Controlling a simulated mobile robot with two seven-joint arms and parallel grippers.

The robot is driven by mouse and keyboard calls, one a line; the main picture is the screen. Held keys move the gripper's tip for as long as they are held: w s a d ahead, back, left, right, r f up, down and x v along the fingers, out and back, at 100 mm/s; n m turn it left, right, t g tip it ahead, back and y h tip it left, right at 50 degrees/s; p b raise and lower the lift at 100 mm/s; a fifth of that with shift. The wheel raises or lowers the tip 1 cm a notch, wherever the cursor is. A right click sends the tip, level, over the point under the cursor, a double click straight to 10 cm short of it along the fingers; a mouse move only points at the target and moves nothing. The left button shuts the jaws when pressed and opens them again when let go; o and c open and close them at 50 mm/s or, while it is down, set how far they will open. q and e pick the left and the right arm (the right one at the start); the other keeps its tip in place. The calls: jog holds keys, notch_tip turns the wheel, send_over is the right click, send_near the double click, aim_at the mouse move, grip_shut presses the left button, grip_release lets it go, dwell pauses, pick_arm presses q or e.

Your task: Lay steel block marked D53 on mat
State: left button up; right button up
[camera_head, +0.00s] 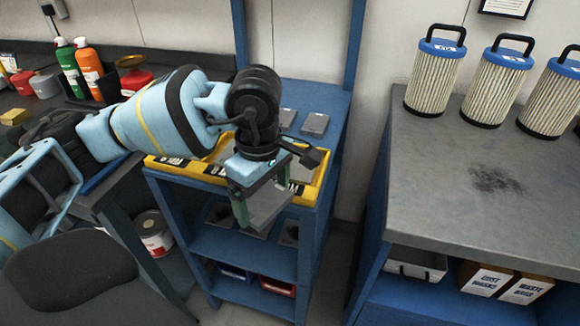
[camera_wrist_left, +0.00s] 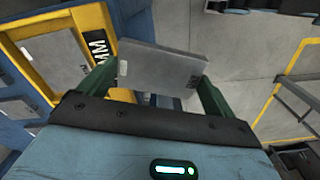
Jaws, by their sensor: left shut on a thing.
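My left gripper (camera_head: 262,204) is shut on a flat grey steel block (camera_head: 268,208), held in front of and above the shelf unit's front edge. In the left wrist view the block (camera_wrist_left: 160,66) sits tilted between the green fingers of the gripper (camera_wrist_left: 160,85). It has a small dark mark near one corner, too small to read, so I cannot tell whether it is D53. A yellow tray (camera_head: 322,185) with labelled edges lies behind the gripper, partly hidden by my arm. I cannot make out a mat. My right gripper is not in view.
More grey blocks (camera_head: 315,123) lie on the blue shelf unit behind the tray. A grey workbench (camera_head: 440,190) at right carries several filter cartridges (camera_head: 433,72) at its back; its front is clear apart from a dark stain. Bottles (camera_head: 88,68) stand on the left bench.

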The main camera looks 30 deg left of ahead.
aim_at(278, 205)
pick_arm(q)
jog(key=shift+s+d+m, duration=0.15)
jog(key=shift+d+m, duration=0.65)
jog(key=shift+m, duration=0.2)
jog(key=shift+d+f+m, duration=0.1)
jog(key=shift+d+m, duration=0.3)
jog(key=shift+m, duration=0.4)
jog(key=m, duration=0.3)
jog(key=f+m, duration=0.1)
jog(key=m, duration=0.1)
jog(key=shift+w+d, duration=0.15)
jog(key=shift+w, duration=0.25)
jog(key=m, duration=0.2)
jog(key=d+m, duration=0.1)
jog(key=m, duration=0.2)
jog(key=d+f+m, duration=0.1)
jog(key=m, duration=0.2)
jog(key=shift+w, duration=0.3)
jog(key=shift+f, duration=0.1)
